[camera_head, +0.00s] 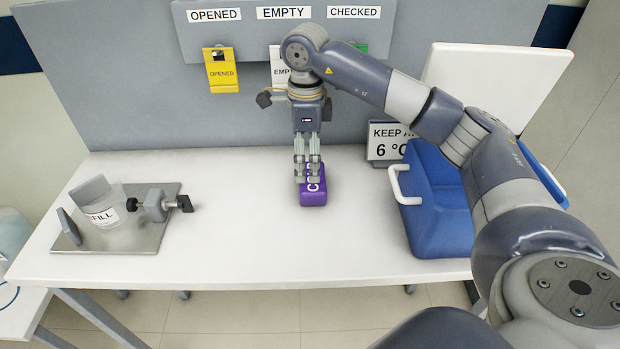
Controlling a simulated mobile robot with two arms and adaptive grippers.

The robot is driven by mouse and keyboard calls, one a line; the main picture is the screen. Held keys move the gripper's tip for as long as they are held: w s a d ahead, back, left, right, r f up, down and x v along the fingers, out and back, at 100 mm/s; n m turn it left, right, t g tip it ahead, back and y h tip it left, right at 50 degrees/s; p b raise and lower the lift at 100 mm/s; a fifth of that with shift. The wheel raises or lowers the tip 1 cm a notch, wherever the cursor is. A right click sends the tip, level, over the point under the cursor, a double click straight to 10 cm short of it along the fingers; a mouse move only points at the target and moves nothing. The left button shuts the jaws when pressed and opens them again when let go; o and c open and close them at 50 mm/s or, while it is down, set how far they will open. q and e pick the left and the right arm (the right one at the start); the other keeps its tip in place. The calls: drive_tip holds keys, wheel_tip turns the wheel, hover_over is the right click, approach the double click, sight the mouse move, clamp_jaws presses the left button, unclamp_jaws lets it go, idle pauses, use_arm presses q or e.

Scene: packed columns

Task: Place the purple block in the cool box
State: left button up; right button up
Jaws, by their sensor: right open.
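The purple block (313,197), with white letters on it, lies on the white table near the middle. My right gripper (307,176) points down right at the block, its fingers open and overlapping the block's back part in the picture. I cannot tell whether the fingers touch it. The blue cool box (433,215) with a white handle stands at the table's right. My left gripper is not in view.
A "KEEP AT 6 °C" sign (388,140) stands behind the box. A grey panel (150,110) with labels and hanging tags rises behind. The table between plate and box is otherwise clear.

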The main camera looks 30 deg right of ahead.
sight(307, 176)
drive_tip(key=shift+f, duration=0.8)
wheel_tip(307, 176, down, 4)
drive_tip(key=shift+d+f+p, duration=0.15)
drive_tip(key=shift+f+p, duration=0.05)
drive_tip(key=shift+p, duration=0.5)
drive_tip(key=shift+f, duration=0.3)
drive_tip(key=shift+w+f, duration=0.1)
drive_tip(key=shift+f, duration=0.05)
drive_tip(key=shift+c, duration=0.2)
drive_tip(key=c, duration=0.9)
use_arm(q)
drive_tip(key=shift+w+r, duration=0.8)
use_arm(e)
drive_tip(key=shift+c, duration=0.8)
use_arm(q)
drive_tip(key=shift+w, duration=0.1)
